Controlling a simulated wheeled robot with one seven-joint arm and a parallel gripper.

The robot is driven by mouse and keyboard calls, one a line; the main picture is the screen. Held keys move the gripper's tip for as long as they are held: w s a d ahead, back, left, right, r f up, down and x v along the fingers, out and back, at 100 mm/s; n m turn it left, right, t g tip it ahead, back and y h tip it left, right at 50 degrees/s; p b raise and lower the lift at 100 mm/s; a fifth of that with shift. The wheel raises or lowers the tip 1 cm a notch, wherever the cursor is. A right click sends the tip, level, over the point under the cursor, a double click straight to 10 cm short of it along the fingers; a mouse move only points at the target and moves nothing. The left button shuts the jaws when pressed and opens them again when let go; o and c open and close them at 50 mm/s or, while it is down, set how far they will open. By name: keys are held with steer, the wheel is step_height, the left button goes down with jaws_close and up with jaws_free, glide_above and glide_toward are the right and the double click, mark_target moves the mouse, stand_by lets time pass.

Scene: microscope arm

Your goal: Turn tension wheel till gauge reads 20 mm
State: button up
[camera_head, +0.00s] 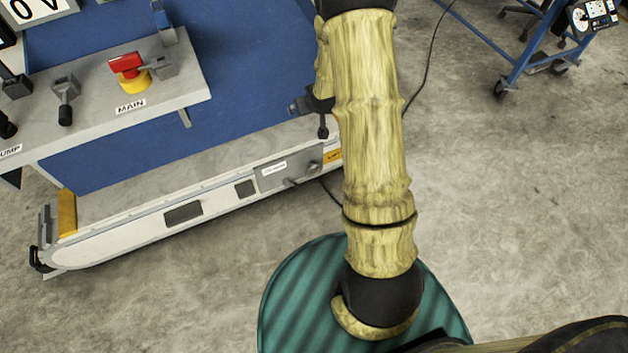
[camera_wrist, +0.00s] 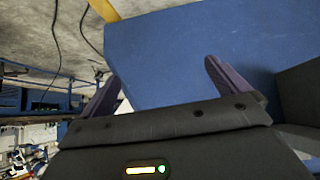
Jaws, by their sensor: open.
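In the wrist view my gripper (camera_wrist: 160,85) is open, its two purple fingers spread wide with nothing between them. A broad blue surface lies beyond the fingers. In the head view my gripper is out of sight past the top edge. A dark fitting with a small knob (camera_head: 322,130) shows beside my arm, partly hidden by it; I cannot tell whether it is the tension wheel. A grey labelled box (camera_head: 288,170) with a small dark lever sits on the side of the white machine frame (camera_head: 130,238). No gauge reading in mm can be made out.
A grey control panel (camera_head: 185,88) labelled MAIN carries a red switch (camera_head: 126,65) on a yellow base. A blue wheeled cart (camera_head: 520,70) stands at the upper right. A teal striped round surface (camera_head: 300,300) lies below my arm.

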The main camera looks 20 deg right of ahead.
steer(key=w+d+f+t+b, duration=0.2)
steer(key=f+b, duration=0.3)
steer(key=f, duration=0.6)
steer(key=w+d+f+t+b, duration=0.15)
steer(key=f+b, duration=0.35)
steer(key=f, duration=0.6)
steer(key=w+d+f+t+b, duration=0.1)
steer(key=w+d+f+b, duration=0.2)
steer(key=f, duration=0.8)
steer(key=s+f+t+b, duration=0.1)
steer(key=s+f+b, duration=0.2)
steer(key=f, duration=0.5)
steer(key=s+f+t+y+b, duration=0.1)
steer(key=s+f+t+b, duration=0.1)
steer(key=s+f+b, duration=0.2)
steer(key=s+f+t+b, duration=0.2)
steer(key=s+f+b, duration=0.2)
steer(key=f, duration=0.8)
steer(key=shift+d+f+m+y+b, duration=0.2)
steer(key=shift+d+m+y+b, duration=0.15)
steer(key=shift+b, duration=0.85)
